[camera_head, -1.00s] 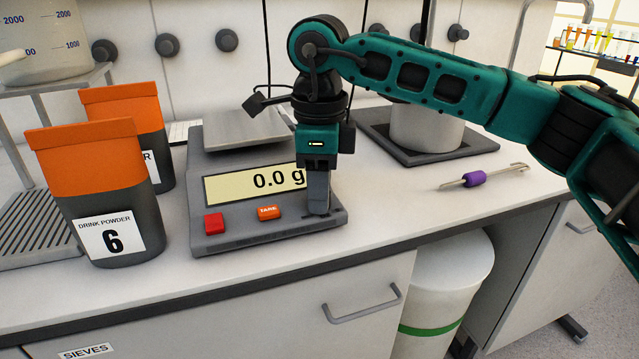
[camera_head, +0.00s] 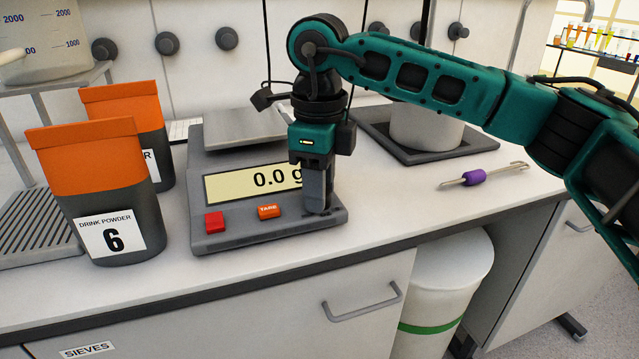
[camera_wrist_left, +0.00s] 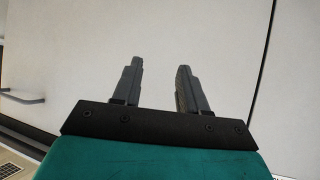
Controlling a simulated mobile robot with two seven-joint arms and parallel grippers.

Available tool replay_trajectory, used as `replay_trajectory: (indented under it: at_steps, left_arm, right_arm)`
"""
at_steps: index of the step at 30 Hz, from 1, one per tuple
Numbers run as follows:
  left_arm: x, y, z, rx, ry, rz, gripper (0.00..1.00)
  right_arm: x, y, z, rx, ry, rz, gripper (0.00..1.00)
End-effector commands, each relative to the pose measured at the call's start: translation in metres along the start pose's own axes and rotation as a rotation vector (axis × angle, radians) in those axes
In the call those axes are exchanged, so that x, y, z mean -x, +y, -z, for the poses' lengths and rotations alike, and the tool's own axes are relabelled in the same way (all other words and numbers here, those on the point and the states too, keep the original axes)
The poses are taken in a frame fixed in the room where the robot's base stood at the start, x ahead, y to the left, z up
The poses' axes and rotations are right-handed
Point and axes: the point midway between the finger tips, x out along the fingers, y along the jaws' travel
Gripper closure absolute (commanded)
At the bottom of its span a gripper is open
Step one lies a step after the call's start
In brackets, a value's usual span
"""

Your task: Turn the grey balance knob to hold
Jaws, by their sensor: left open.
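The grey balance (camera_head: 222,235) stands on the counter, its display (camera_head: 240,183) reading 0.0 g. A red button (camera_head: 214,222) and an orange TARE button (camera_head: 269,211) are on its front. My right gripper (camera_head: 316,210) points down over the front right corner of the balance, its fingertips at the panel. The grey knob is not visible; the gripper covers that corner. Whether the fingers are shut on something there cannot be told. In the left wrist view my left gripper (camera_wrist_left: 160,80) is open and empty, facing a pale cabinet front.
Two orange-topped drink powder bags (camera_head: 112,215) stand left of the balance. Behind my right arm is a white pot on a dark plate (camera_head: 400,151). A purple-handled tool (camera_head: 476,178) lies on the clear counter at right. A white bin (camera_head: 440,285) is below.

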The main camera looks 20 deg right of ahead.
Motion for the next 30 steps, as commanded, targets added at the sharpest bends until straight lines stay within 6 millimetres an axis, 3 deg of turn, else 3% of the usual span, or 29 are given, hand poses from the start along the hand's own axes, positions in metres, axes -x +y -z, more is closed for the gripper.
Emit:
replay_trajectory:
  at_steps: [8,17,20,30]
  left_arm:
    - [0.000,0.000,0.000,-0.001,-0.001,0.000,0.57]
    - [0.001,0.000,0.001,-0.002,-0.001,0.000,0.57]
    - [0.002,0.000,0.003,-0.002,-0.001,0.000,0.57]
    - [0.010,0.000,0.014,-0.002,-0.001,0.000,0.57]
  right_arm:
    - [0.000,0.000,0.000,-0.001,-0.001,0.000,0.39]
    - [0.005,0.000,0.000,0.000,-0.002,0.000,0.39]
    - [0.018,0.000,-0.001,0.000,-0.004,0.000,0.39]
    - [0.092,0.000,-0.001,0.001,-0.003,0.001,0.39]
